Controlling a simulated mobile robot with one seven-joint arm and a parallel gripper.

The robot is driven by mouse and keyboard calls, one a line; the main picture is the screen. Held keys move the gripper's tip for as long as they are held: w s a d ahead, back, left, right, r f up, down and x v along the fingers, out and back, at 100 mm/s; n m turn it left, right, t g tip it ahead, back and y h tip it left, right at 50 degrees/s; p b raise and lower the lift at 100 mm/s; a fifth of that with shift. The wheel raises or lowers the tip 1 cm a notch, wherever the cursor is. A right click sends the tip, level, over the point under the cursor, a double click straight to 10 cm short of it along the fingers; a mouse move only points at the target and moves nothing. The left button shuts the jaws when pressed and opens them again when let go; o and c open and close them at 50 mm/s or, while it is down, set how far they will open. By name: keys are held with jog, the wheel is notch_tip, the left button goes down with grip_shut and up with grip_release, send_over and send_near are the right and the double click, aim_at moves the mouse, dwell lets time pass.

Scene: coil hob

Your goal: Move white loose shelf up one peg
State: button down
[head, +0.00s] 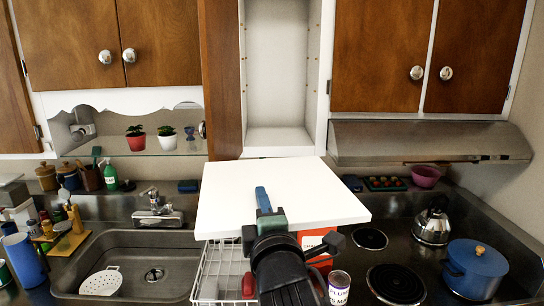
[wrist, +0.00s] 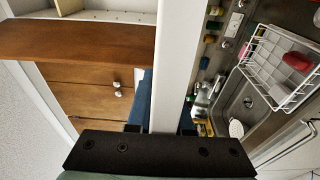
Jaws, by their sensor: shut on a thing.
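The white loose shelf (head: 300,190) is a flat white board held out over the counter, in front of and below the open cabinet. My gripper (head: 263,203) is shut on its near edge. In the wrist view the shelf (wrist: 180,65) shows edge-on, running up from between the blue fingers of my gripper (wrist: 162,115). The narrow open cabinet (head: 284,75) has a white inside and appears empty. Small brass-coloured pegs (head: 317,58) show along its side walls. The shelf hides part of the counter behind it.
A brown cabinet door (head: 221,75) stands open on the left of the opening. A range hood (head: 430,140) juts out on the right. Below are a sink (head: 125,260), a white dish rack (head: 212,270), a red canister (head: 318,240) and a blue pot (head: 475,268).

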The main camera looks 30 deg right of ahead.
jog(key=s+a+f+n+y, duration=0.1)
jog(key=s+a+f+y, duration=0.1)
jog(key=s+a+f, duration=0.5)
jog(key=s+a+f+n+y, duration=0.2)
jog(key=a+f, duration=0.7)
jog(key=f, duration=0.1)
jog(key=s+a+f, duration=0.3)
jog(key=s+f, duration=0.3)
jog(key=f, duration=0.4)
jog(key=s+a+f+y, duration=0.1)
jog(key=s+a+f, duration=0.2)
jog(key=s+f, duration=0.3)
jog(key=shift+s+f+n+t+y, duration=0.15)
jog(key=shift+f+n+t+y, duration=0.2)
jog(key=shift+f, duration=1.5)
